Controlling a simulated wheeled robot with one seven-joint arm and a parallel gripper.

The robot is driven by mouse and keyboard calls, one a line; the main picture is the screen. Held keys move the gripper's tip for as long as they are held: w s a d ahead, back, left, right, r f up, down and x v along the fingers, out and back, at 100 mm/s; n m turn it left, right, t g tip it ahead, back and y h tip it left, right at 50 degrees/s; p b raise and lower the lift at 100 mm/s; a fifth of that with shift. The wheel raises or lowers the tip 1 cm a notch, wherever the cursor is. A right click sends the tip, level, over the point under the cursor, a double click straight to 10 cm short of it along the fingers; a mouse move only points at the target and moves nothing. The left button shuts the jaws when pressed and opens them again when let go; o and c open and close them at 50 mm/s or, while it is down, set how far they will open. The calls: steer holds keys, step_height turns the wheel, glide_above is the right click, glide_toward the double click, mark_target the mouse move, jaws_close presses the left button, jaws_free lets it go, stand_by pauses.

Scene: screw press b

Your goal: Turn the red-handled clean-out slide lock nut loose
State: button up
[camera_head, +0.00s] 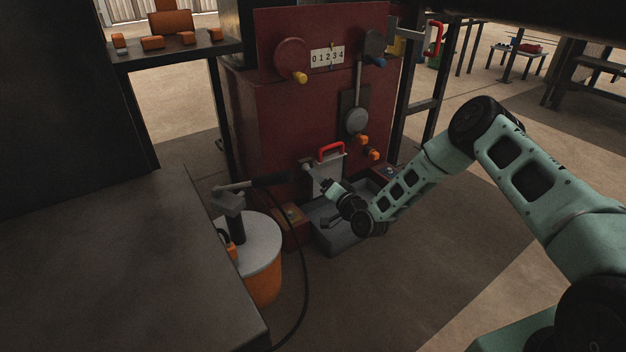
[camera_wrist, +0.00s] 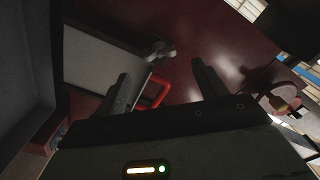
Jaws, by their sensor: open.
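The clean-out slide is a pale plate (camera_head: 333,166) low on the front of the dark red press, with a red handle (camera_head: 330,149) on top. In the wrist view the plate (camera_wrist: 100,62) fills the left, and the red handle (camera_wrist: 153,93) shows partly behind my fingers. A small grey winged part (camera_wrist: 160,49), apparently the lock nut, sits beside the plate edge. It also shows as a small grey piece (camera_head: 307,167) in the head view. My gripper (camera_wrist: 161,70) is open and empty, its fingertips pointing toward the nut with a gap between. In the head view my gripper (camera_head: 327,186) is in front of the slide.
A grey tray (camera_head: 338,236) lies on the floor below the slide. An orange drum (camera_head: 262,272) with a grey lid and lever stands at left, with a dark hose near it. A dark table (camera_head: 120,270) fills the lower left. Floor at right is clear.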

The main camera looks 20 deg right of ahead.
steer(key=shift+b+x, duration=1.05)
steer(key=shift+x, duration=1.85)
steer(key=c, duration=1)
